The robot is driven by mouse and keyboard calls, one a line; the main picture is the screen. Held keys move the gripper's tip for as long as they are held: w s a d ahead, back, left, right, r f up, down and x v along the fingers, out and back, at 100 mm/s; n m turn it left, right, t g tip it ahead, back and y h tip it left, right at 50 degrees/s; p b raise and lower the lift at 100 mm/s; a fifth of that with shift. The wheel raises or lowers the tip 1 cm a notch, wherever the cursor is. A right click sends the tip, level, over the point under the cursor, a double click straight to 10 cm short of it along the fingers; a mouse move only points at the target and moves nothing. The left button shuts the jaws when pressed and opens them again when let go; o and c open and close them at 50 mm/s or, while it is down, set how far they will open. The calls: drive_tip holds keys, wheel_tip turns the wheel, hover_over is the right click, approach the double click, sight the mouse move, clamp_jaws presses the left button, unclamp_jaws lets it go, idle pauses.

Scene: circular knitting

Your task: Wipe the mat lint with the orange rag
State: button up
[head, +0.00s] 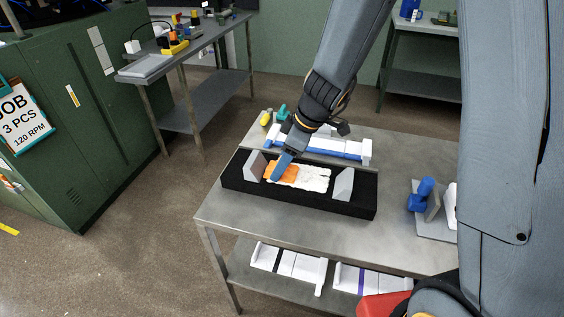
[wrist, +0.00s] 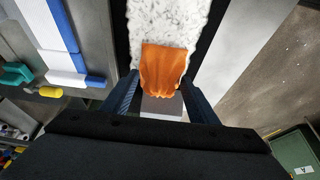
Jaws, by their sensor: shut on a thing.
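The orange rag (head: 278,170) lies at the left end of a white lint patch (head: 314,179) on the black mat (head: 335,207). My gripper (head: 283,168) is shut on the rag, low over the mat. In the wrist view the orange rag (wrist: 163,68) hangs between the two fingers of my gripper (wrist: 160,92) and covers the near end of the speckled white lint (wrist: 165,20). Whether the rag presses on the lint cannot be told.
Two grey upright blocks (head: 255,163) (head: 341,185) stand on the mat, left and right of the lint. A blue-and-white rail piece (head: 345,152) lies behind the mat. A blue clamp-like part (head: 421,194) stands at the table's right. The table's front strip (head: 290,224) is clear.

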sight(291, 170)
drive_tip(key=shift+f, duration=0.1)
drive_tip(key=shift+s+d+f+b, duration=0.1)
drive_tip(key=shift+s+d+b, duration=0.1)
drive_tip(key=shift+d+b, duration=0.3)
drive_tip(key=shift+s+d+f+b, duration=0.15)
drive_tip(key=shift+d+b, duration=0.25)
drive_tip(key=shift+d, duration=0.2)
drive_tip(key=shift+s+d+r, duration=0.1)
drive_tip(key=shift+d, duration=0.25)
drive_tip(key=shift+s, duration=0.1)
drive_tip(key=shift+b, duration=0.3)
drive_tip(key=shift+d, duration=0.1)
drive_tip(key=o, duration=0.7)
drive_tip(key=shift+w, duration=0.2)
drive_tip(key=shift+o, duration=0.2)
drive_tip(key=shift+r, duration=0.1)
